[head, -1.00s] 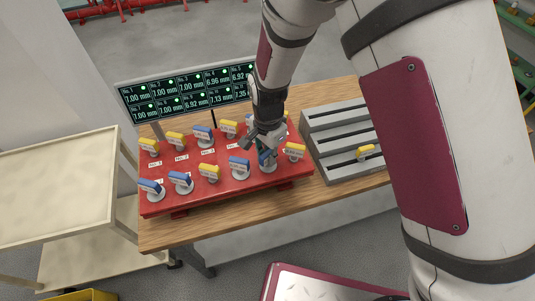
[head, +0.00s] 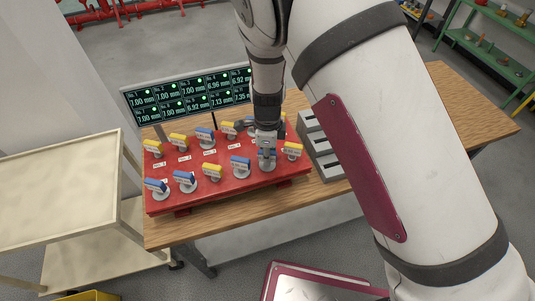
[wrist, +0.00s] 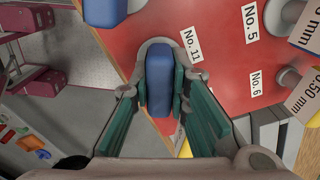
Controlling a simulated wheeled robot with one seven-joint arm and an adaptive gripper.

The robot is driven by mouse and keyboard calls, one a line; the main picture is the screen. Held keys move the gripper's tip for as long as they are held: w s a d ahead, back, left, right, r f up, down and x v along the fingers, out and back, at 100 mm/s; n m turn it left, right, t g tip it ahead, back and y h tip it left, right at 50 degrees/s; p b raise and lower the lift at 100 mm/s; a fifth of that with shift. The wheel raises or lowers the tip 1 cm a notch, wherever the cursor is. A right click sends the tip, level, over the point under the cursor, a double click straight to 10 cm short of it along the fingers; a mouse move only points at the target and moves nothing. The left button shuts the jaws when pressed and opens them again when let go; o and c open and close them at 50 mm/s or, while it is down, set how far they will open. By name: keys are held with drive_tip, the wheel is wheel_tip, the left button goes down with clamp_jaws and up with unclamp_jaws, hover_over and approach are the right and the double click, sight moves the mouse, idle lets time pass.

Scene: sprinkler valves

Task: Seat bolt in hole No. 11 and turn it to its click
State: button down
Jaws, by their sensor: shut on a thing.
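A blue-handled bolt (wrist: 159,68) stands beside the No. 11 label (wrist: 192,46) on the red plate (wrist: 222,85) in the wrist view. My gripper (wrist: 162,92) is shut on its blue handle, one green-padded finger along each long side. In the head view my gripper (head: 266,142) points down over the front row, second from the right end. The bolt's grey round base (head: 267,165) shows under it. How deep the bolt sits is hidden.
Several blue- and yellow-handled bolts stand in two rows, with a yellow one (head: 292,150) close on the right. A display (head: 190,97) with millimetre readings stands behind. A grey slotted rack (head: 322,150) is partly hidden by my arm. A cream cart (head: 60,190) stands left.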

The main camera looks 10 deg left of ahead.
drive_tip(key=shift+m, duration=0.8)
drive_tip(key=c, duration=1.5)
unclamp_jaws()
drive_tip(key=shift+o, duration=0.2)
drive_tip(key=shift+r, duration=0.1)
wheel_tip(320, 180, up, 9)
drive_tip(key=shift+f, duration=0.1)
